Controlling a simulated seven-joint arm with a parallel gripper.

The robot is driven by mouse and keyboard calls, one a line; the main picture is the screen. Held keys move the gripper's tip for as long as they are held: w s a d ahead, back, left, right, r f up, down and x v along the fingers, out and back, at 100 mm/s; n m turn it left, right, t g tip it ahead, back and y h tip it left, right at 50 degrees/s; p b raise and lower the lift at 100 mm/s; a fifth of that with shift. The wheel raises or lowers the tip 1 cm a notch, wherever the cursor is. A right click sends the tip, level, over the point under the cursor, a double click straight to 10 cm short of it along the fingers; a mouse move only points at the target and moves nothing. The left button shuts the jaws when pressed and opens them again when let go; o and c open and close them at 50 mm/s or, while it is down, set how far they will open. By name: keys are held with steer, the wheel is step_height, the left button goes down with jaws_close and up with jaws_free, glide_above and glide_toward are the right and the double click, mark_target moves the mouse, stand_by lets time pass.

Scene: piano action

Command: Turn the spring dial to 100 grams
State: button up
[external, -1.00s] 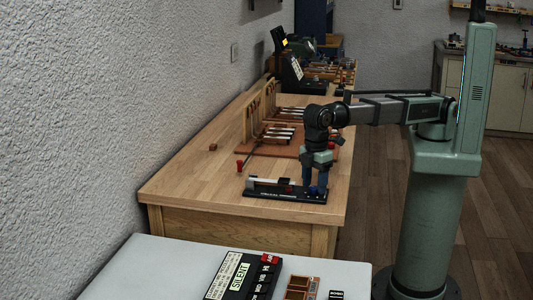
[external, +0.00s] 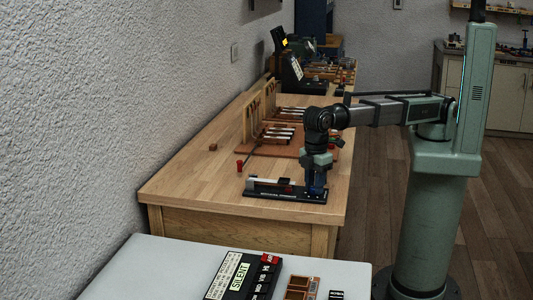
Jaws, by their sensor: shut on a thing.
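My gripper (external: 315,190) points straight down at the right end of a low black device (external: 270,193) near the front of the wooden bench. Its fingers are shut on a small blue part there, which I take to be the spring dial; the fingers hide most of it. The device carries a pale bar and a small dark red block along its length. White lettering on its front edge is too small to read. No dial mark or gram value can be made out.
A small red piece (external: 239,164) and a wooden block (external: 213,147) lie on the wooden bench (external: 180,185). A brown board with key parts (external: 275,142) stands behind the device. A grey table (external: 150,270) in front holds a black panel marked SILENT (external: 240,277).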

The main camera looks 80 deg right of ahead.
steer(key=shift+m, duration=2.9)
steer(key=o, duration=1.1)
steer(key=shift+c, duration=0.2)
step_height(320, 180, up, 14)
steer(key=shift+f, duration=0.1)
